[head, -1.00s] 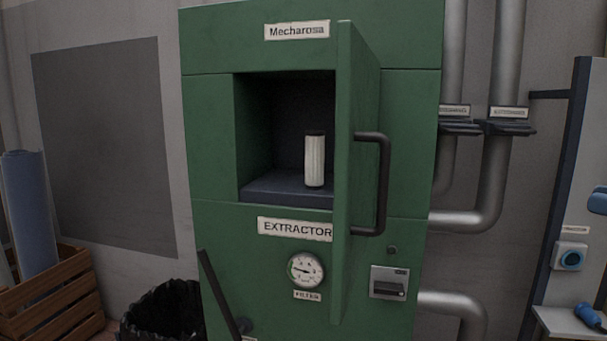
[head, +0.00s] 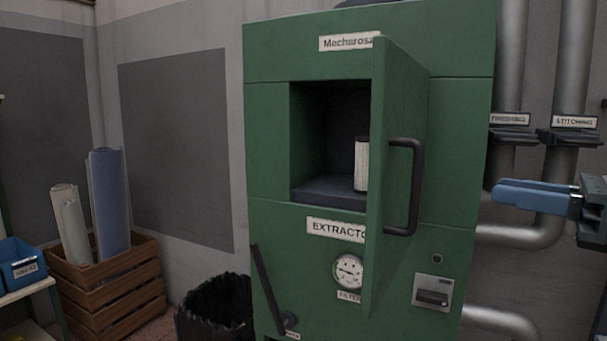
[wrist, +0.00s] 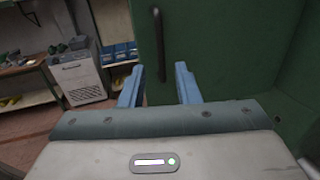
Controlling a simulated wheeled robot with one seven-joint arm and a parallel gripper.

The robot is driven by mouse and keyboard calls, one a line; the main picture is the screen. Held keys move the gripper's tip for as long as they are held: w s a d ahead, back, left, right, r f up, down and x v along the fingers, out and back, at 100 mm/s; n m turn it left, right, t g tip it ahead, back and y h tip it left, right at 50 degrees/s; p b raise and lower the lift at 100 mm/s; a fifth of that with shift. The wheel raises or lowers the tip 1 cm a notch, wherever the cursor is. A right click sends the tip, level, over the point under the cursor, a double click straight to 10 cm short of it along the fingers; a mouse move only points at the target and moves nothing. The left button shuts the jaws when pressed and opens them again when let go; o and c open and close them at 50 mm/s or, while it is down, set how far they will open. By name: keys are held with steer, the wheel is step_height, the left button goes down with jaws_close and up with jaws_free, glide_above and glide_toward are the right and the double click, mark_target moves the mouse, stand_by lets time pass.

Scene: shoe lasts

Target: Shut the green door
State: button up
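The green door (head: 400,270) of the extractor cabinet (head: 270,160) stands open, swung out from the right side of the opening. Its dark bar handle (head: 418,190) is on the face turned to the right. My gripper (head: 497,192) is at the right in the head view, to the right of the handle and apart from it. In the wrist view my gripper (wrist: 155,75) has its blue fingers spread with nothing between them. The handle (wrist: 159,45) shows ahead, above the gap between the fingertips, with the green door (wrist: 215,40) behind it.
A white filter cylinder (head: 362,164) stands inside the opening, partly hidden by the door. A black bin (head: 215,308) and a wooden crate (head: 105,280) with rolls stand left. Grey pipes (head: 515,235) run at right. The wrist view shows shelves (wrist: 30,65) at left.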

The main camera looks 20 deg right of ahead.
glide_above(413, 223)
steer(key=shift+w+d, duration=0.2)
steer(key=shift+w, duration=0.1)
stand_by(0.3)
jaws_close()
